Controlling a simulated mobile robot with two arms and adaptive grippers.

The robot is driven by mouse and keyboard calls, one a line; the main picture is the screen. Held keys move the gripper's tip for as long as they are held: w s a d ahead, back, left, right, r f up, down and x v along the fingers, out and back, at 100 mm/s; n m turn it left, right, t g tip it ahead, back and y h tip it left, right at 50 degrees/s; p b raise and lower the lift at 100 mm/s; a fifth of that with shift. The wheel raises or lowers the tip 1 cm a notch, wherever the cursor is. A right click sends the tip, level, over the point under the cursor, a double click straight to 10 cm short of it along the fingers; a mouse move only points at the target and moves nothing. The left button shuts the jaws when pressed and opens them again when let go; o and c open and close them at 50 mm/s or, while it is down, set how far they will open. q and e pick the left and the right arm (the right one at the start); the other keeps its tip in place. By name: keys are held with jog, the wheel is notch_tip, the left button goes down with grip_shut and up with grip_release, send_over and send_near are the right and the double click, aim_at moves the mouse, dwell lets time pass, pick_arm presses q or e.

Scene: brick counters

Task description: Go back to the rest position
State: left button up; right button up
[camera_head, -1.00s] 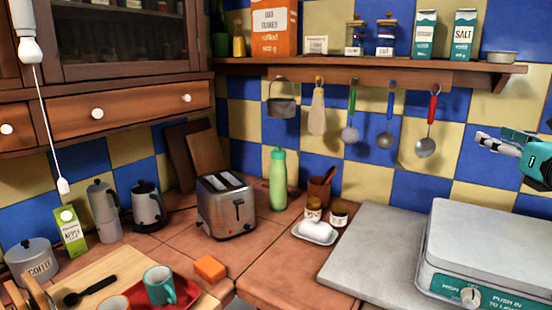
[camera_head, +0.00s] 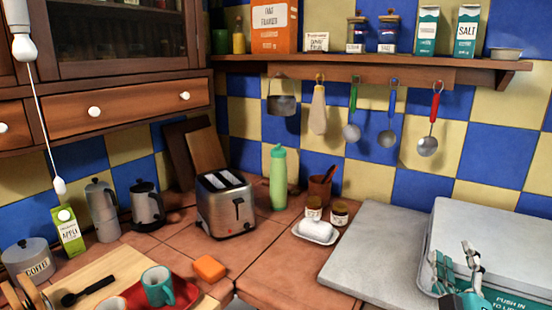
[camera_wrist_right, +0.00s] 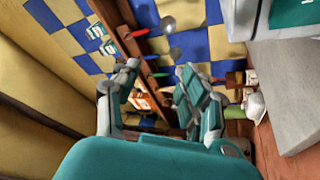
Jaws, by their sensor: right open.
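My right gripper (camera_head: 455,258) is at the lower right of the head view, in front of the white-topped appliance with the teal front (camera_head: 485,245). Its fingers are spread apart, with nothing between them. The wrist view also shows the open fingers of my right gripper (camera_wrist_right: 158,76), with the shelf and hanging utensils beyond them. That view looks tilted on its side. My left gripper is in neither view.
A grey slab (camera_head: 370,250) lies beside the appliance. A toaster (camera_head: 225,207), green bottle (camera_head: 278,180) and white dish (camera_head: 315,233) stand on the counter. A shelf (camera_head: 400,68) with hanging utensils is above. A red tray (camera_head: 185,292) holds a teal mug (camera_head: 158,287).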

jog(key=s+a+f+m+g+y, duration=0.15)
jog(key=s+f+g, duration=0.25)
jog(key=f, duration=0.4)
jog(key=s+a+f+m+g, duration=0.1)
jog(key=s+f+m+g, duration=0.15)
jog(key=f, duration=0.45)
jog(key=s+a+f+m+g+y, duration=0.15)
jog(key=s+f+g, duration=0.25)
jog(key=f, duration=0.4)
jog(key=s+a+f+g+y, duration=0.25)
jog(key=s+a+f, duration=0.2)
jog(key=s, duration=0.35)
jog(key=s+a+f+g+y, duration=0.1)
jog(key=s+a+f+g, duration=0.35)
jog(key=s, duration=0.25)
notch_tip(320, 180, down, 26)
jog(key=s+g+p, duration=0.1)
jog(key=s, duration=0.1)
jog(key=s+d+f+g+p, duration=0.1)
jog(key=s+d+f, duration=0.2)
jog(key=s+f, duration=1)
jog(key=s, duration=0.2)
jog(key=shift+s+f, duration=0.3)
jog(key=shift+s, duration=0.05)
